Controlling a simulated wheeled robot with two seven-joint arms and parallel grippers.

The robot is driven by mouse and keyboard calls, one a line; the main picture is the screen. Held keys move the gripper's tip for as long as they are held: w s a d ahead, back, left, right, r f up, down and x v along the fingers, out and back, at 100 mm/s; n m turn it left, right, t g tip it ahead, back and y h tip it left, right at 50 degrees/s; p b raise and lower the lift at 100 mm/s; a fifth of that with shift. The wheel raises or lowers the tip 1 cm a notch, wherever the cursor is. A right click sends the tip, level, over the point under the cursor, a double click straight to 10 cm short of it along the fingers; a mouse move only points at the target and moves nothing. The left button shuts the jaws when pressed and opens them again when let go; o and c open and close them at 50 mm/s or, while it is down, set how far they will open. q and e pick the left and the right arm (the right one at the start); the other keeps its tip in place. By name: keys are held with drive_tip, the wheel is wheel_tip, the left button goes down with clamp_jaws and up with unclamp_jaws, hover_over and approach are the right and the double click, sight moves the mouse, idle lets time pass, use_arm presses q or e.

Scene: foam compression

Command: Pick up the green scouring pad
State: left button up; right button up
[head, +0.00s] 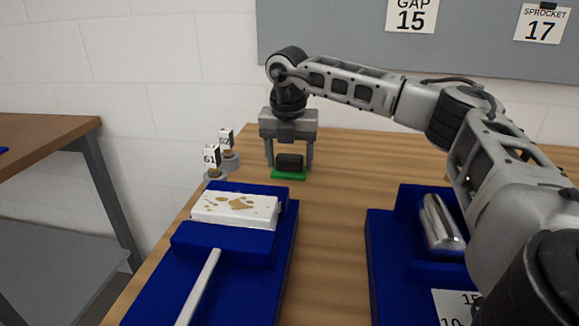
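The green scouring pad (288,175) lies flat on the wooden table towards the back, and only its thin green edge shows. A dark block (290,161) sits on top of it. My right gripper (290,159) points straight down over the pad with its two fingers spread, one on each side of the dark block. A gap shows between the block and each finger. The fingertips are close to the pad's top; I cannot tell whether they touch it. My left gripper is not in view.
A blue tray (262,295) with a stained white block (235,209) and a white rod (198,290) stands in front. Small labelled stands (214,174) are left of the pad. Another blue tray (388,285) with a shiny metal cylinder (440,222) lies right. Bare table separates the trays.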

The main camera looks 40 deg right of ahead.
sight(290, 154)
drive_tip(key=c, duration=0.6)
drive_tip(key=shift+r, duration=0.5)
wheel_tip(290, 154, up, 2)
drive_tip(key=shift+r, duration=0.25)
drive_tip(key=s+a+r+p, duration=0.2)
drive_tip(key=s+a+r, duration=0.5)
drive_tip(key=s+r, duration=0.2)
drive_tip(key=shift+s+a+r, duration=0.25)
drive_tip(key=shift+s+a, duration=0.1)
drive_tip(key=shift+s, duration=1)
